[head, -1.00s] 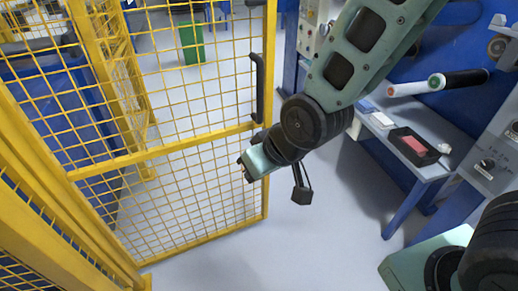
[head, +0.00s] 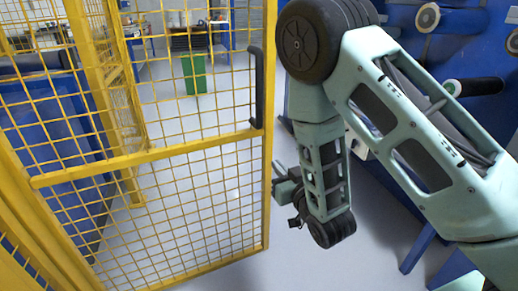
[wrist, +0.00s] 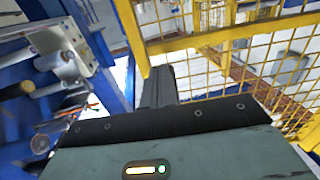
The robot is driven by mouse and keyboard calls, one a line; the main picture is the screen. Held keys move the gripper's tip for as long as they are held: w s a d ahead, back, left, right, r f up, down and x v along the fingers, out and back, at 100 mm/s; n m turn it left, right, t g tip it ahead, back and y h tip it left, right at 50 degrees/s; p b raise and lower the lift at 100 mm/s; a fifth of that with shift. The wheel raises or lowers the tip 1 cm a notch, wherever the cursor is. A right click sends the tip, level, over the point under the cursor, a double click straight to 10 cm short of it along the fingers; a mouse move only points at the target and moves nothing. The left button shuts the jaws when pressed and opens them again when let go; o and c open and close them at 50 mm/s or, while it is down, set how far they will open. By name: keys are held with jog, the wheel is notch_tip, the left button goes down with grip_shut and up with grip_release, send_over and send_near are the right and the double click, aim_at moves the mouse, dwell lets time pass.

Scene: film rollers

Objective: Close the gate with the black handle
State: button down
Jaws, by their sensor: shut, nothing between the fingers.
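The gate (head: 150,157) is a yellow-framed mesh panel in the head view. It stands at an angle, with its free edge post near the middle of the picture. The black handle (head: 257,88) is a vertical bar on that post, above the middle rail. My gripper (head: 280,187) is at the post's right side, well below the handle and not on it. Its tip is partly hidden, and I cannot tell whether it touches the post. In the wrist view the shut fingers (wrist: 158,85) point towards yellow frame and mesh (wrist: 215,62), with nothing held.
Yellow mesh fencing (head: 20,225) and a blue machine (head: 50,115) are at the left. A green bin (head: 195,74) stands beyond the gate. A blue machine with rollers (head: 430,17) is at the right, behind my arm. Grey floor is clear below the gate.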

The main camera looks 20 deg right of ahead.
aim_at(255, 140)
jog(key=w, duration=0.4)
jog(key=w+a, duration=0.1)
jog(key=w, duration=0.3)
jog(key=w+a, duration=0.1)
jog(key=w, duration=0.3)
jog(key=shift+w, duration=0.2)
